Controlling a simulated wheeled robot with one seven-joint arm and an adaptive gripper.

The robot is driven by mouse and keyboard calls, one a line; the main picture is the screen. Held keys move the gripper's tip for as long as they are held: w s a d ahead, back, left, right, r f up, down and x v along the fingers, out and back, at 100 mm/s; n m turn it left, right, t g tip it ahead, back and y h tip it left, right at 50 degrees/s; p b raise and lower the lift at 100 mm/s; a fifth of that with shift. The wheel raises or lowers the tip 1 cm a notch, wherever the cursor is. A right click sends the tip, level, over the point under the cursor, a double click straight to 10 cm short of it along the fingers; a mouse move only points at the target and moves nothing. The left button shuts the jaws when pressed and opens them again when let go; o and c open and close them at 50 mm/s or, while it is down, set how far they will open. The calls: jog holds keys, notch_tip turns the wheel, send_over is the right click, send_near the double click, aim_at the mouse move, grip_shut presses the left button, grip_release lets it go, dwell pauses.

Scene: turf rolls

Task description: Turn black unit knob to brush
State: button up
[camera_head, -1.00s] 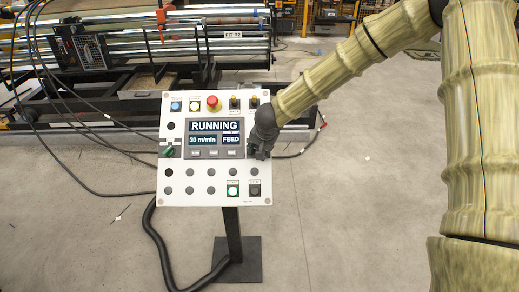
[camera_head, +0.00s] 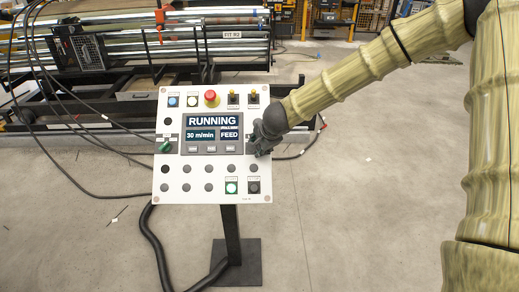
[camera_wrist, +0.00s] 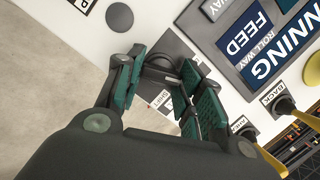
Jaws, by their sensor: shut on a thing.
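The white control panel (camera_head: 205,168) stands on a dark post. My gripper (camera_head: 260,142) is at its right edge, beside the screen, and covers most of the black unit knob in the head view. In the wrist view, my gripper (camera_wrist: 165,88) has its green-padded fingers on both sides of the dark knob (camera_wrist: 161,74), in front of a grey plate (camera_wrist: 174,45). It is shut on the knob. The fingers partly hide the knob and its labels, so its pointing direction cannot be told. The screen (camera_head: 212,134) reads RUNNING, 30 m/min and FEED.
A red mushroom button (camera_head: 211,97) and two yellow-tipped toggles (camera_head: 243,96) sit along the panel's top. A green knob (camera_head: 165,147) is at the left edge. A lit green button (camera_head: 231,187) is below.

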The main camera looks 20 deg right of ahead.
jog(key=shift+m+b, duration=0.3)
jog(key=shift+m, duration=0.3)
jog(key=shift+f, duration=0.1)
jog(key=o, duration=1)
jog(key=shift+s+r, duration=0.1)
jog(key=shift+r, duration=0.1)
jog(key=v, duration=1.1)
jog(key=shift+s+r, duration=0.2)
jog(key=shift+s, duration=0.1)
jog(key=shift+d, duration=0.15)
